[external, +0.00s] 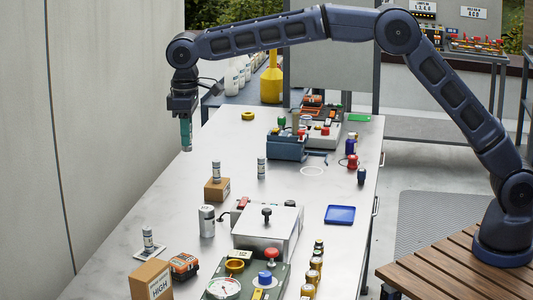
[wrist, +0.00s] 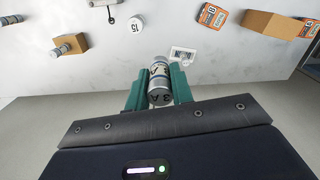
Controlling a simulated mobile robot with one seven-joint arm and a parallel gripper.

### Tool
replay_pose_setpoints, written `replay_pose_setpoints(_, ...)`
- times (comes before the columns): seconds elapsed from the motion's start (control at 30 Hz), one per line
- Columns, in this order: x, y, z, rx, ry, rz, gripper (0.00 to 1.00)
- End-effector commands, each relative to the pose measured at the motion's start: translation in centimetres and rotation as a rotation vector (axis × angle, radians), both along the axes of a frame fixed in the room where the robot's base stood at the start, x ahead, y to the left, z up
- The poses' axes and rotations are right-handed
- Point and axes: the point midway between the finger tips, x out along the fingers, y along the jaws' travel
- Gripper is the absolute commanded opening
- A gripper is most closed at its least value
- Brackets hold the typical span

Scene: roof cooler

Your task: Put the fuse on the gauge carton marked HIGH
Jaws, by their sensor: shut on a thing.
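My gripper (external: 186,137) hangs over the left side of the table, well above it, fingers pointing down. In the wrist view its green fingers (wrist: 160,90) are shut on a grey cylindrical fuse (wrist: 160,82) marked 3 A. In the external view the held fuse is mostly hidden by the fingers. The gauge carton marked HIGH (external: 151,281) is a brown box at the table's near left, apart from my gripper; its visible top is bare. Another brown carton (external: 216,189) stands mid-table with a similar fuse (external: 216,171) upright on it.
Another fuse (external: 261,167) stands on the table. One more (external: 148,239) stands on a white plate (external: 150,254) behind the HIGH carton. An orange-and-black item (external: 184,266), a grey can (external: 207,220) and a metal box (external: 267,228) stand nearby. The far left tabletop is clear.

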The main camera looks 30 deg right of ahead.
Motion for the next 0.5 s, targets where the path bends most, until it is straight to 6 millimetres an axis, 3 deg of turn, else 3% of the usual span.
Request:
replay_pose_setpoints(0.03,-1.2,2.2,0.3,0.001,-0.001,0.011,0.00)
replay_pose_setpoints(0.2,-5.5,8.2,1.6,0.002,-0.001,0.025,0.00)
replay_pose_setpoints(0.5,-14.5,16.5,3.6,0.002,0.001,0.043,0.00)
